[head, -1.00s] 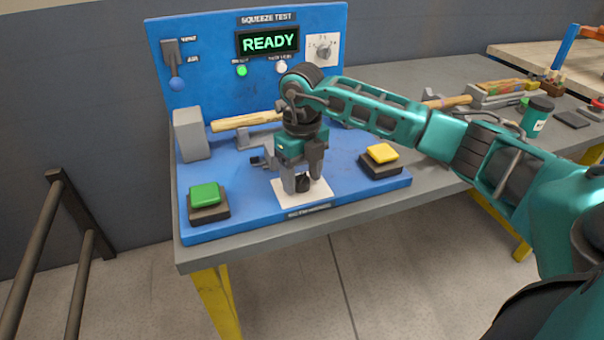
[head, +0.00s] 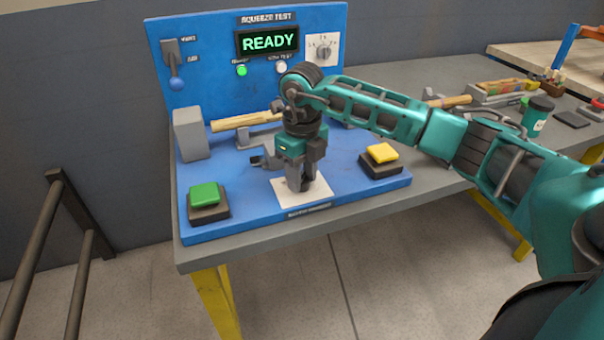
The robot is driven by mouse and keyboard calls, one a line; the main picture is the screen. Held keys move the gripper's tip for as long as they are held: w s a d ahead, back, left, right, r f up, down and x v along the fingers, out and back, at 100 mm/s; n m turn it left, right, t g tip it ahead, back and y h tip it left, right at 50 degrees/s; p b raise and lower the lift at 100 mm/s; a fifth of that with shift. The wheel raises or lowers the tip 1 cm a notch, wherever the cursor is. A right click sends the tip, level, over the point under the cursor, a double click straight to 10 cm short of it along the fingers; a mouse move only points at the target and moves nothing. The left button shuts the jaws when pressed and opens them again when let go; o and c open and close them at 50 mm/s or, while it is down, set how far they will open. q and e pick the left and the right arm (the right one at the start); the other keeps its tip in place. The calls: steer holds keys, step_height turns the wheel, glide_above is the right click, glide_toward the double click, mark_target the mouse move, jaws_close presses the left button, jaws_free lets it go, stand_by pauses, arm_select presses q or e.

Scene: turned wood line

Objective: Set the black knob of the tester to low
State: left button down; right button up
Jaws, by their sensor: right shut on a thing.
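The blue tester (head: 245,205) stands on the grey bench, with an upright back panel and a flat base. A white plate (head: 318,192) lies near the front of its base. My right gripper (head: 301,184) points down over this plate, its fingers shut on the small black knob there. The fingers cover the knob almost wholly, so its setting cannot be read. My left gripper is not in view.
A green button (head: 205,194) is left of the plate and a yellow button (head: 382,153) is right of it. The panel has a READY screen (head: 267,41), a pale dial (head: 323,49) and a blue-tipped lever (head: 176,82). A wooden rod (head: 235,121) lies behind my gripper.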

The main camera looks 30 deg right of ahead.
steer(key=n, duration=0.4)
steer(key=shift+d+n+b, duration=0.1)
steer(key=shift+n+b, duration=0.3)
steer(key=shift+n, duration=1.5)
steer(key=o, duration=1)
steer(key=shift+o, duration=0.2)
step_height(320, 180, up, 13)
steer(key=p, duration=0.1)
